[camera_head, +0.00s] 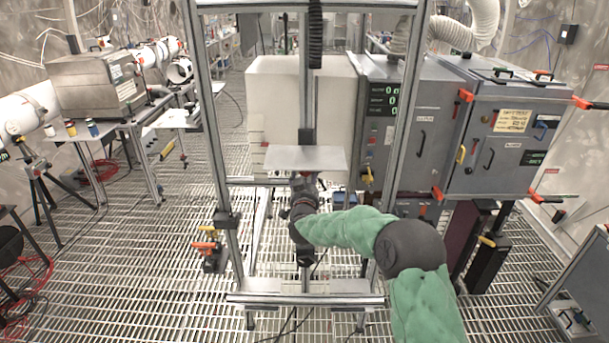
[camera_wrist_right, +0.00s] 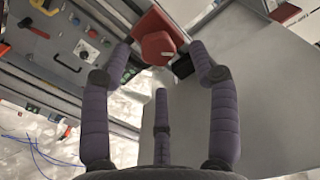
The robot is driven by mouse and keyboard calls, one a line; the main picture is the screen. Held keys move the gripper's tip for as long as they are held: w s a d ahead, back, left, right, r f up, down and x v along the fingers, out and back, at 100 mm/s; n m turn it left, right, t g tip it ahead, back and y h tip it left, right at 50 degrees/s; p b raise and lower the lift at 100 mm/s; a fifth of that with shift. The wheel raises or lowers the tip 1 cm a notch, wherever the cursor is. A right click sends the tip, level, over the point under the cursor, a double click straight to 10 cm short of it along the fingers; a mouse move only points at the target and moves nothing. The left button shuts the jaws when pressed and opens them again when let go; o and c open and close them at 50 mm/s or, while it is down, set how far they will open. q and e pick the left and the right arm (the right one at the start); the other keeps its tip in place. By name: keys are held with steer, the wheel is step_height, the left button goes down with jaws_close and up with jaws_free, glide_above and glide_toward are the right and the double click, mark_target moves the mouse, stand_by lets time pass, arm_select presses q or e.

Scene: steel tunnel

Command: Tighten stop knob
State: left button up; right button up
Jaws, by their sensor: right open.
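A red faceted knob (camera_wrist_right: 157,46), which looks like the stop knob, shows at the top middle of the right wrist view. My right gripper (camera_wrist_right: 161,52) is open, with one finger on each side of the knob and a third finger below. I cannot tell whether any finger touches it. In the head view my right gripper (camera_head: 304,183) is just below the front of a light grey plate (camera_head: 306,158) on the metal frame. I cannot make out the knob there. My left gripper does not show.
Metal frame posts (camera_head: 207,130) stand on both sides of my right gripper, with a low crossbar (camera_head: 305,299) in front. A clamp with orange and yellow handles (camera_head: 207,245) is at the left post. Grey cabinets (camera_head: 510,140) stand at the right. Grated floor (camera_head: 130,265) is open at the left.

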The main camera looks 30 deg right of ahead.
steer(key=shift+x, duration=1.85)
steer(key=shift+c, duration=0.3)
